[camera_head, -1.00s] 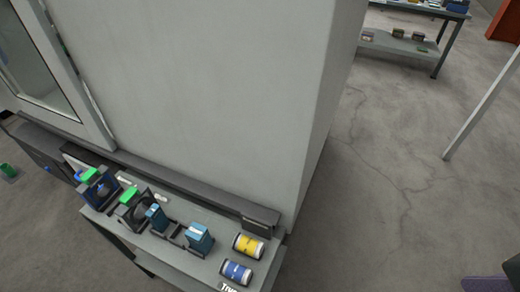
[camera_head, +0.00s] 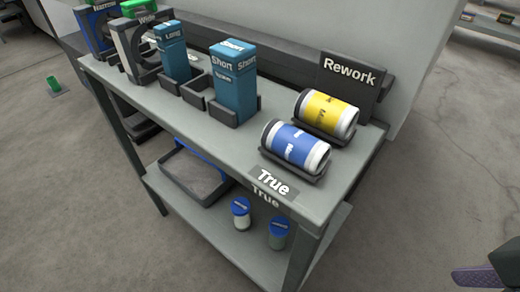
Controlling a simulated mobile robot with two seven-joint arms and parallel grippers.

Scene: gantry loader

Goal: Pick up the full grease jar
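Two small jars with blue lids stand upright on the lower shelf of the workbench. The left jar (camera_head: 241,214) has a pale, whitish body. The right jar (camera_head: 279,234) has a darker grey body. Their labels are too small to read, so I cannot tell for certain which is full. Part of my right gripper (camera_head: 480,279), purple and dark, shows at the bottom right edge, far from the jars and over the floor. Its fingertips are not clear enough to show open or shut. My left gripper is not in view.
The upper shelf (camera_head: 228,150) overhangs the jars. It carries a blue roll (camera_head: 296,146), a yellow roll (camera_head: 327,111), blue boxes (camera_head: 234,84) and a "Rework" sign (camera_head: 350,78). A grey tray (camera_head: 193,176) sits left of the jars. Floor at right is clear.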

